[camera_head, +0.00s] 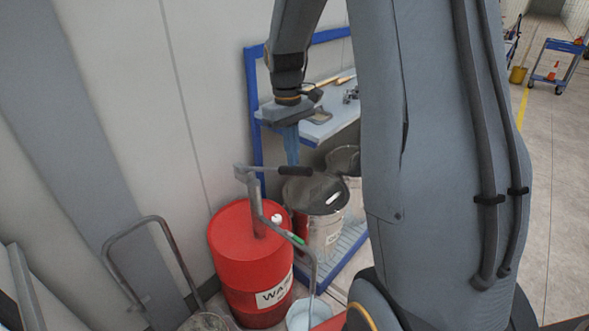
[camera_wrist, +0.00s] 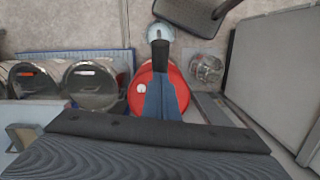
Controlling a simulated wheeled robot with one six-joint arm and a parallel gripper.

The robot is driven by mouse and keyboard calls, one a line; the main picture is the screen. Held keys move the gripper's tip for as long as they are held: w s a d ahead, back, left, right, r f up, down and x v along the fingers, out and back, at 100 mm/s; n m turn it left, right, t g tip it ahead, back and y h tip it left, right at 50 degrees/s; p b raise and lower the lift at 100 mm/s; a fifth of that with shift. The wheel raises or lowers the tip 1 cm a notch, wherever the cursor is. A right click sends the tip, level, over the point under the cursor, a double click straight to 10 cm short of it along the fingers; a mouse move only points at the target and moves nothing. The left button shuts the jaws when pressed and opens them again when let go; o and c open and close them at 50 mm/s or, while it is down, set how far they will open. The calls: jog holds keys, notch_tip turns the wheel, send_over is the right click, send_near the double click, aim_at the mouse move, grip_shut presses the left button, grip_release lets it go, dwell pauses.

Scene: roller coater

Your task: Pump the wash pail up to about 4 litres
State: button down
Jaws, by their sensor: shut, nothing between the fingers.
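A red drum (camera_head: 236,232) stands by the wall with a grey hand pump (camera_head: 256,205) on top. The pump's lever ends in a black grip (camera_head: 298,170), roughly level. The spout pipe (camera_head: 312,262) bends down over a pale wash pail (camera_head: 298,316), cut by the lower picture edge; its water level cannot be read. My gripper (camera_head: 292,160) points down with its blue fingers shut and empty, their tips close to the black grip; contact cannot be told.
Metal cans with dark lids (camera_head: 316,196) stand right of the drum on a blue-framed rack (camera_head: 252,100), whose shelf carries small tools. A bent metal tube frame (camera_head: 150,222) stands at left. Open floor lies far right.

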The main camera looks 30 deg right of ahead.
jog(key=shift+f, duration=0.1)
jog(key=shift+f+b, duration=0.75)
jog(key=shift+f, duration=1.4)
jog(key=shift+w+a+r+p, duration=0.2)
jog(key=shift+w+r+p, duration=0.1)
jog(key=shift+w, duration=0.45)
jog(key=shift+w+a+r+p, duration=0.15)
jog(key=shift+w+r+p, duration=0.1)
jog(key=shift+w, duration=0.45)
notch_tip(320, 180, up, 8)
jog(key=b, duration=0.2)
jog(key=shift+w+a, duration=0.15)
jog(key=shift+w, duration=0.25)
jog(key=shift+f, duration=0.15)
